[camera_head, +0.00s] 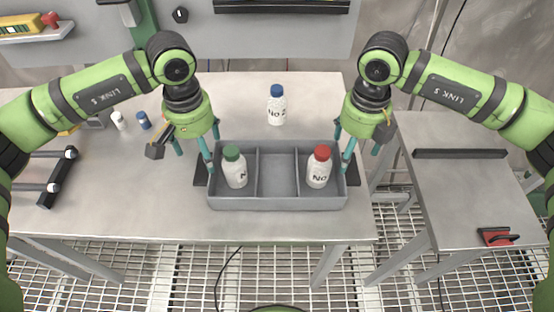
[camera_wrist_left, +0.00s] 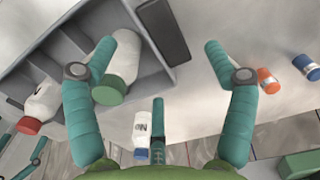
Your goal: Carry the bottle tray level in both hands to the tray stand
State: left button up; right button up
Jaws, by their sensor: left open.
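The grey bottle tray (camera_head: 277,203) sits on the steel table, with a dark handle at each end. A green-capped bottle (camera_head: 234,170) stands in its left compartment and a red-capped bottle (camera_head: 319,168) in its right one; the middle compartment is empty. A blue-capped bottle (camera_head: 277,108) stands on the table behind the tray. My left gripper (camera_head: 195,160) is open at the tray's left end; in the left wrist view the left handle (camera_wrist_left: 163,30) shows beyond and between its spread fingers. My right gripper (camera_head: 360,160) is at the right end, its fingers apart.
A lower side table (camera_head: 460,205) with a black bar (camera_head: 460,154) and a red-and-black object (camera_head: 497,237) stands at the right; I cannot tell whether it is the tray stand. Small bottles (camera_head: 142,120) and a black rack (camera_head: 58,178) lie at the left.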

pick_arm(q)
jog(key=shift+s+r, duration=0.1)
jog(key=shift+s, duration=0.35)
pick_arm(e)
jog(key=shift+s+r, duration=0.1)
jog(key=shift+s, duration=0.35)
pick_arm(q)
jog(key=shift+s+f, duration=0.1)
jog(key=shift+f, duration=0.15)
pick_arm(e)
jog(key=shift+f, duration=0.25)
pick_arm(q)
jog(key=shift+w+f, duration=0.15)
jog(key=shift+f, duration=1.5)
jog(key=shift+w+f, duration=0.15)
jog(key=shift+f, duration=1.5)
pick_arm(e)
jog(key=shift+w+f, duration=0.15)
jog(key=shift+f, duration=3.2)
pick_arm(q)
jog(key=c, duration=1.6)
pick_arm(e)
jog(key=c, duration=1.6)
jog(key=shift+r, duration=0.1)
